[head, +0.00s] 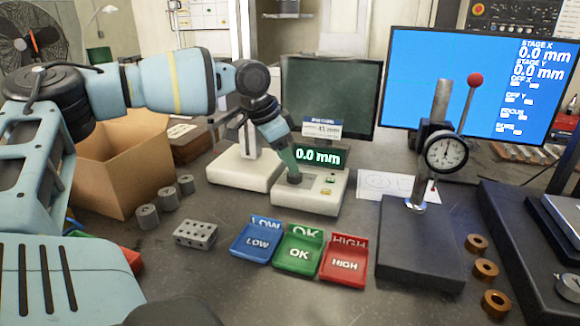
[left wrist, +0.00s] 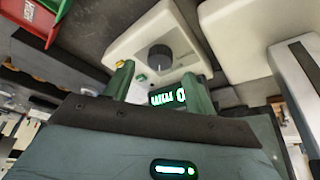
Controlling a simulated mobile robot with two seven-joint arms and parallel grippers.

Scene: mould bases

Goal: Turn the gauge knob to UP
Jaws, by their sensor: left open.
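The gauge (head: 318,202) is a pale box with a dark display reading 0.0 mm in green, standing mid-table in the head view. Its round dark knob (left wrist: 158,57) shows in the left wrist view on the pale top face; a light mark is on it, but I cannot read any UP label. My right gripper is not in view.
Blue LOW (head: 256,242), green OK (head: 299,253) and red HIGH (head: 344,264) trays lie in front of the gauge. A dial indicator stand (head: 420,250) is at right. A cardboard box (head: 110,165), grey cylinders (head: 168,198) and a drilled block (head: 196,234) are at left.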

